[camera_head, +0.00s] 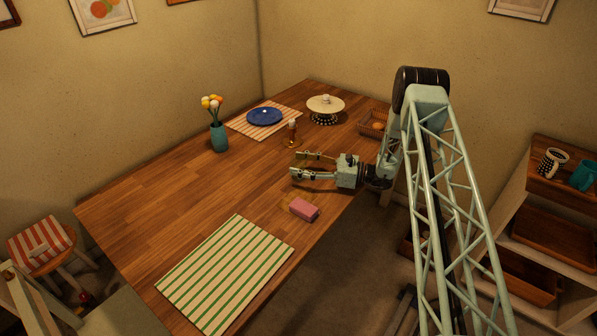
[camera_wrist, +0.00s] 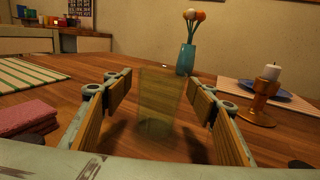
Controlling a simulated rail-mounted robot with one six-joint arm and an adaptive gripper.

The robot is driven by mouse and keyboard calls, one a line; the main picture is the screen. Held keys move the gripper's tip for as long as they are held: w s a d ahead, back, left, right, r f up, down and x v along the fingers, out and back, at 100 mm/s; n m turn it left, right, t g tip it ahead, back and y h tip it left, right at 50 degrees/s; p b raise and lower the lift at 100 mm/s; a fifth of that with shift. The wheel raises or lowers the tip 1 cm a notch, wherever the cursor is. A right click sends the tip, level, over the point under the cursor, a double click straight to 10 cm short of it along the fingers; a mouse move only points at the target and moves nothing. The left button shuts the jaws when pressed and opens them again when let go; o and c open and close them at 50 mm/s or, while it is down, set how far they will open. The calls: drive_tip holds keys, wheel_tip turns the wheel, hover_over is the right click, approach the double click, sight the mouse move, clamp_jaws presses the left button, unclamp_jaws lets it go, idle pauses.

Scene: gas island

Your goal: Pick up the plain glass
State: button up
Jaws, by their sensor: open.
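A clear, faintly yellowish glass (camera_wrist: 158,105) stands upright on the wooden table in the wrist view, with no pattern that I can see. My gripper (camera_wrist: 160,88) is open, with one wood-padded finger on each side of the glass. A gap shows between the glass and each finger, and I cannot tell how far between the fingers it stands. In the head view my gripper (camera_head: 296,164) is low over the table and points left; the glass cannot be made out there.
A pink block (camera_head: 304,209) lies near my gripper. A candle holder (camera_head: 291,134), a teal flower vase (camera_head: 219,138), a blue plate (camera_head: 264,116), a domed dish (camera_head: 325,108) and a basket (camera_head: 374,123) stand farther back. A green-striped mat (camera_head: 225,272) lies in front. The table's left part is clear.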

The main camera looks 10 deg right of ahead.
drive_tip(key=shift+a, duration=0.1)
drive_tip(key=shift+c, duration=0.6)
drive_tip(key=c, duration=0.9)
drive_tip(key=shift+w+r, duration=0.1)
drive_tip(key=shift+r, duration=0.05)
drive_tip(key=shift+r, duration=1.1)
drive_tip(key=shift+s+d+r+p, duration=0.25)
drive_tip(key=shift+s+r+p, duration=0.05)
drive_tip(key=shift+r, duration=0.3)
drive_tip(key=s+d, duration=0.3)
drive_tip(key=s, duration=0.1)
drive_tip(key=s+d+r, duration=0.1)
drive_tip(key=s+d, duration=0.2)
drive_tip(key=s, duration=0.1)
drive_tip(key=s+d+p, duration=0.1)
drive_tip(key=s+d, duration=0.2)
drive_tip(key=s, duration=0.1)
drive_tip(key=shift+d+r, duration=0.15)
drive_tip(key=shift+d, duration=0.15)
drive_tip(key=shift+w, duration=0.1)
